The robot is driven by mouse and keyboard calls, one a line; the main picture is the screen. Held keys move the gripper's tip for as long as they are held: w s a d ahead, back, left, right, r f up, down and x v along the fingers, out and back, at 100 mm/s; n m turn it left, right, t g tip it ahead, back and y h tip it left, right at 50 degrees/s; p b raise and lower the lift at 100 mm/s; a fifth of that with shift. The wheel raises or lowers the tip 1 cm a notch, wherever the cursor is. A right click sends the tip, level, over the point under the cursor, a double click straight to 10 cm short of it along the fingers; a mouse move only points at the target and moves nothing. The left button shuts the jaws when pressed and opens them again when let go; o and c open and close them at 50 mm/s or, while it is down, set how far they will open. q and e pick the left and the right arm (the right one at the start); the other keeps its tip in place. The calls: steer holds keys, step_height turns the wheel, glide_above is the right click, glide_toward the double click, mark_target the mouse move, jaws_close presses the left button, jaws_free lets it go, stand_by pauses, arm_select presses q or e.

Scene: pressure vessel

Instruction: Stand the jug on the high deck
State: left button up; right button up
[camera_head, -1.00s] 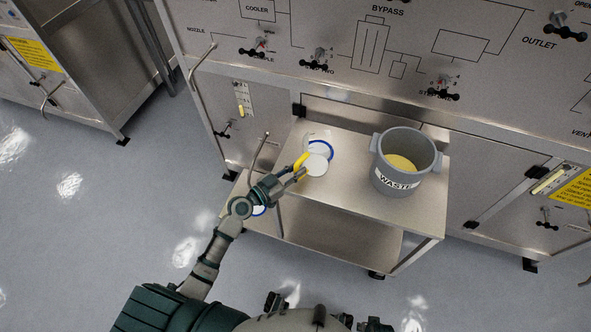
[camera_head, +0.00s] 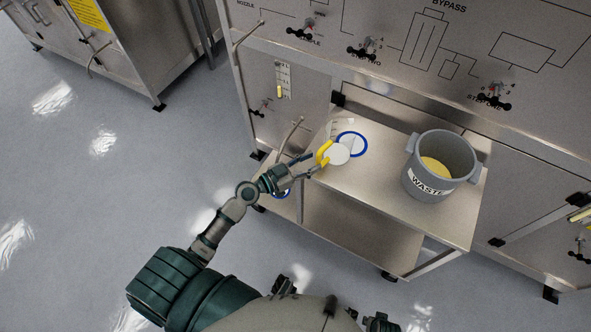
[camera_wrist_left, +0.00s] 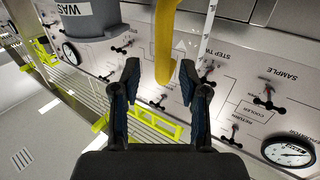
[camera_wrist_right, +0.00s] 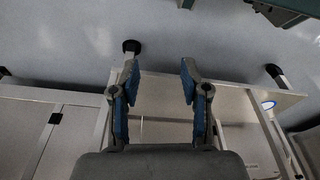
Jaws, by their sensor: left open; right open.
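The jug (camera_head: 339,154) has a pale round top and a yellow handle (camera_head: 324,152). It looks upright over the high deck (camera_head: 385,190) of the steel cart, overlapping the front left of a blue ring (camera_head: 364,144). I cannot tell if its base is inside the ring. My left gripper (camera_head: 308,165) is open beside the handle; in the left wrist view the handle (camera_wrist_left: 165,40) shows beyond and between the open fingertips (camera_wrist_left: 160,68). My right gripper (camera_wrist_right: 160,68) is open and empty, with the cart and floor below it.
A grey WASTE bin (camera_head: 440,165) stands on the right of the deck. A second blue ring (camera_wrist_right: 268,105) lies on the lower shelf. The panel cabinet (camera_head: 400,50) rises behind the cart. Open floor (camera_head: 90,200) lies to the left.

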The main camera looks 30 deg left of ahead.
arm_select(q)
steer(key=s+a+b, duration=0.2)
steer(key=s+a, duration=0.4)
steer(key=a, duration=0.1)
steer(key=s+d+f+g+y, duration=0.1)
steer(key=s+d+f+g, duration=0.25)
steer(key=f, duration=0.55)
steer(key=s+d+f+g+y, duration=0.25)
steer(key=s+d+f, duration=0.2)
steer(key=f, duration=0.45)
arm_select(e)
step_height(320, 180, up, 8)
steer(key=a, duration=0.2)
arm_select(q)
steer(key=shift+s+a+f+n+g+y, duration=1.25)
steer(key=shift+s+f+g+y, duration=0.4)
steer(key=shift+s+f, duration=1.5)
steer(key=shift+s+a+f+n+g+y, duration=1.2)
steer(key=shift+s+f+g+y, duration=0.45)
steer(key=shift+s+f, duration=1.45)
steer(key=s+f+p, duration=0.5)
steer(key=f, duration=0.7)
steer(key=shift+f+g+p, duration=0.3)
steer(key=shift+f, duration=0.05)
arm_select(e)
steer(key=s+f, duration=0.3)
steer(key=f, duration=1.1)
steer(key=shift+s+d, duration=0.15)
steer(key=shift+d, duration=0.15)
